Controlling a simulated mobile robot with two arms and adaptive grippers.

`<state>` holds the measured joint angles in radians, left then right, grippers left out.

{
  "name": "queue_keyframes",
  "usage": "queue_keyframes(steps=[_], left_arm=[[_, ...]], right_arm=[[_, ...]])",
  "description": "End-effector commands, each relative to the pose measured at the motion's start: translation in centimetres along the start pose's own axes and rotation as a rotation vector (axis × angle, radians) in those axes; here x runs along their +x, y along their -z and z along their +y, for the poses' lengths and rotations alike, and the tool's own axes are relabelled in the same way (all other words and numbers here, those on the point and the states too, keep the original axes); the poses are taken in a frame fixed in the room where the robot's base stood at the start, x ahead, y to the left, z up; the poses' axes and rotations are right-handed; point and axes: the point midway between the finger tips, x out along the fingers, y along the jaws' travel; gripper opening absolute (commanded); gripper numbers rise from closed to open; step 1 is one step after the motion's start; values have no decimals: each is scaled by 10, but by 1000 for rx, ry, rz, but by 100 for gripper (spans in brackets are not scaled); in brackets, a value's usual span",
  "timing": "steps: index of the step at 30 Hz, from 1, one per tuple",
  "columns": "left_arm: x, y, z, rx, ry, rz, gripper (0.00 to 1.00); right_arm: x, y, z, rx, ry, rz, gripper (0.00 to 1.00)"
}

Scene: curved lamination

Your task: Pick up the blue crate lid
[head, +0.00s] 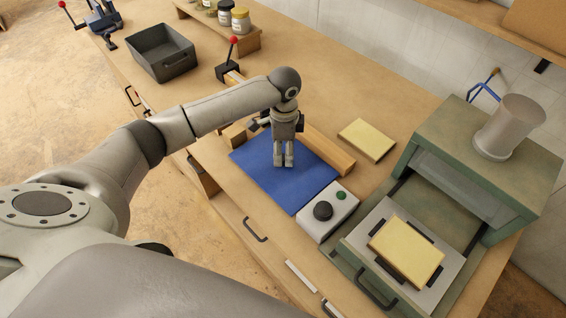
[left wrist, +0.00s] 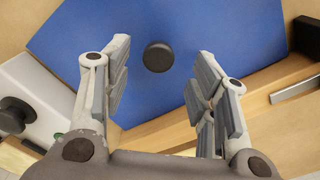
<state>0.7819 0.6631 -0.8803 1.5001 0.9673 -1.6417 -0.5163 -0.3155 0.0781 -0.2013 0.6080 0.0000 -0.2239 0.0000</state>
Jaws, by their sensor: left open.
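The blue crate lid (head: 303,188) is a flat blue panel lying on the wooden workbench. In the left wrist view the lid (left wrist: 225,32) has a round dark knob (left wrist: 158,57) on it. My left gripper (head: 284,164) points down over the lid and hides the knob in the head view. In the left wrist view its two fingers are spread wide, with the knob showing between them and nothing held. I cannot tell the exact height of the fingertips above the lid. My right gripper is not in view.
A wooden bar (head: 328,150) runs along the lid's far edge. A white control box (head: 328,212) with a black knob sits beside the lid's near right corner. A green press (head: 480,165), yellow blocks, including one (head: 367,140), and a dark bin (head: 163,56) stand around.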

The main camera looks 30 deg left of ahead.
Motion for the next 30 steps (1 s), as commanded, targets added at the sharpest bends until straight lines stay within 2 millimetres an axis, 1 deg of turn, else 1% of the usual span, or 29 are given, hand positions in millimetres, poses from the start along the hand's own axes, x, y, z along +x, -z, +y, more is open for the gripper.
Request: queue_keyframes(steps=[1,3,6,9,15,16,21,28,30], left_arm=[[7,-3,2,-2,-6,-4,53],[18,-4,2,-1,-4,-4,53],[31,-3,2,0,-3,-2,53],[38,-3,2,0,-2,-2,53],[39,-3,2,1,0,-1,53],[38,-3,2,1,0,-1,52],[38,-3,2,0,0,-1,30],[38,-4,1,0,0,-1,0],[38,-3,1,0,0,-1,0]], right_arm=[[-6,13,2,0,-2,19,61],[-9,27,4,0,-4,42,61],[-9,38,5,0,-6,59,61],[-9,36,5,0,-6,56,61],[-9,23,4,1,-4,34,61],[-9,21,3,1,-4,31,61],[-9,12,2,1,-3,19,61],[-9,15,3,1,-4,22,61],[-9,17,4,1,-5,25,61]])
